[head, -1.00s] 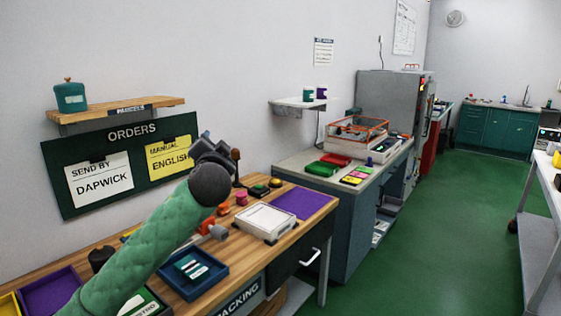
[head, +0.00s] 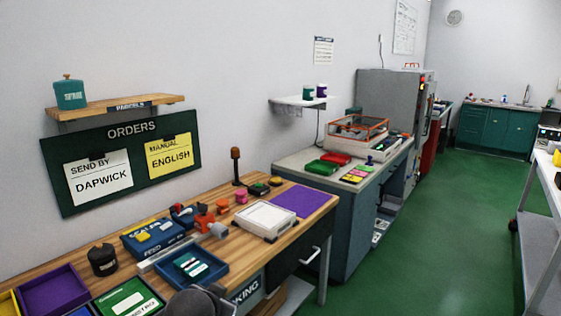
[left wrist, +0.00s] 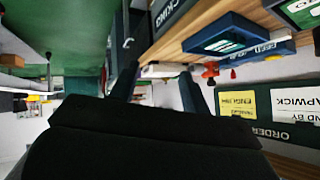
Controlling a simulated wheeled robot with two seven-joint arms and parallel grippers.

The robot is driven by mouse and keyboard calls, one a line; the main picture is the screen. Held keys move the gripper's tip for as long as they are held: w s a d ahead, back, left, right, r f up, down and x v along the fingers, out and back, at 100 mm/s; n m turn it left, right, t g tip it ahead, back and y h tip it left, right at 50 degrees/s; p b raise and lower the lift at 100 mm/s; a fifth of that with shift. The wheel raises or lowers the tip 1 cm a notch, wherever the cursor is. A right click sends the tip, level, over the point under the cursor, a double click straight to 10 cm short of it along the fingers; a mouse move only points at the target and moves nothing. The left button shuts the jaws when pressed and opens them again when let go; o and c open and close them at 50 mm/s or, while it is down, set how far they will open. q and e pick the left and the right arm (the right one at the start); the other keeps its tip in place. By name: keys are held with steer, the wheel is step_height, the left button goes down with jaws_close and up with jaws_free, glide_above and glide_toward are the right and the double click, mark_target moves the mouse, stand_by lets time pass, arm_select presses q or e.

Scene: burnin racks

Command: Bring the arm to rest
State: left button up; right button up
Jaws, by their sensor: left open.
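My left arm shows in the head view only as a dark grey part at the bottom edge, in front of the packing bench (head: 318,205). My left gripper (left wrist: 159,72) shows in the left wrist view, with its two dark fingers apart and nothing between them. The wrist view is upside down, with the bench and the orders board (left wrist: 285,133) on its right side. My right gripper is in neither view.
On the bench are a blue tray (head: 215,268), a blue feed box (head: 150,243), a white tray (head: 265,221), a purple mat (head: 300,201) and a black pot (head: 102,260). A grey counter (head: 292,163) stands beyond. Green floor (head: 430,235) is clear at the right.

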arm_select(q)
steer(key=s+f+n+g+b, duration=0.1)
steer(key=s+f+g, duration=0.6)
steer(key=s+f, duration=2.1)
steer(key=s+n, duration=0.1)
steer(key=s, duration=0.2)
steer(key=shift+s+d+n+g+h, duration=0.25)
steer(key=shift+s+n+g+h, duration=0.05)
steer(key=shift+s+n+g, duration=0.1)
